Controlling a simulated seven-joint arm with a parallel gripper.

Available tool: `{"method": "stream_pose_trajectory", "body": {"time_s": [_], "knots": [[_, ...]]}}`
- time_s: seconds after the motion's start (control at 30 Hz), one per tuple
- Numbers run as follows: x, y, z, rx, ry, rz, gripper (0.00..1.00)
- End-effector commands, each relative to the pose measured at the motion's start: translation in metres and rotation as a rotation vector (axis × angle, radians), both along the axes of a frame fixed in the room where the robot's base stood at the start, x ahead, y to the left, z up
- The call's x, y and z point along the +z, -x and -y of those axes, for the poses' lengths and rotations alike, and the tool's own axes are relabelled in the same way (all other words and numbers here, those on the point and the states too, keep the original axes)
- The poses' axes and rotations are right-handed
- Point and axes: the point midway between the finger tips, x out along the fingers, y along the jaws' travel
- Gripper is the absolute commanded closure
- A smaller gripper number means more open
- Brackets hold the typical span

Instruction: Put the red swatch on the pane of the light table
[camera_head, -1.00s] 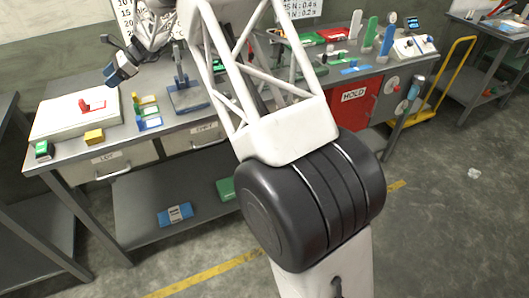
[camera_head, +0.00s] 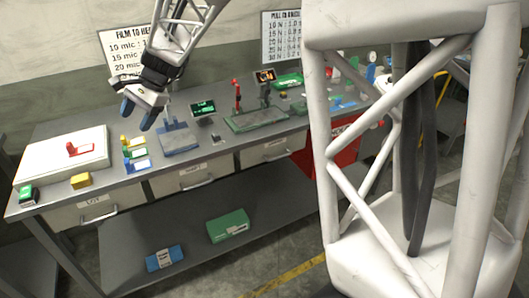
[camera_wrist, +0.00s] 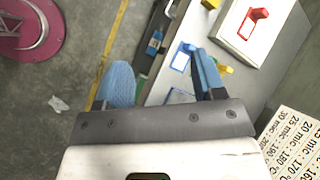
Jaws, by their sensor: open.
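The red swatch (camera_head: 80,148), a red-framed card with an upright red tab, lies on the white pane of the light table (camera_head: 42,172), at the left end of the bench. In the wrist view the red swatch (camera_wrist: 250,22) lies on the light table's white top (camera_wrist: 267,44) at the upper right. My gripper (camera_head: 138,112) is open and empty, with blue fingertips, in the air above the bench. It is to the right of the light table and apart from the swatch. In the wrist view my gripper (camera_wrist: 162,82) has nothing between its fingers.
Yellow (camera_head: 132,141), green (camera_head: 134,153) and blue (camera_head: 138,165) swatches lie right of the light table. A yellow block (camera_head: 80,181) and a green-black box (camera_head: 28,195) are in front. A blue-based stand (camera_head: 180,140) is right of the swatches.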

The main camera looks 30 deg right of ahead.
Motion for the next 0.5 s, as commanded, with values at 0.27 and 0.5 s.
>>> {"method": "stream_pose_trajectory", "body": {"time_s": [0.27,0.5], "knots": [[0.019,0.078,0.035,0.122,0.128,0.125,0.37],[0.02,0.144,0.064,0.237,0.243,0.211,0.37]]}}
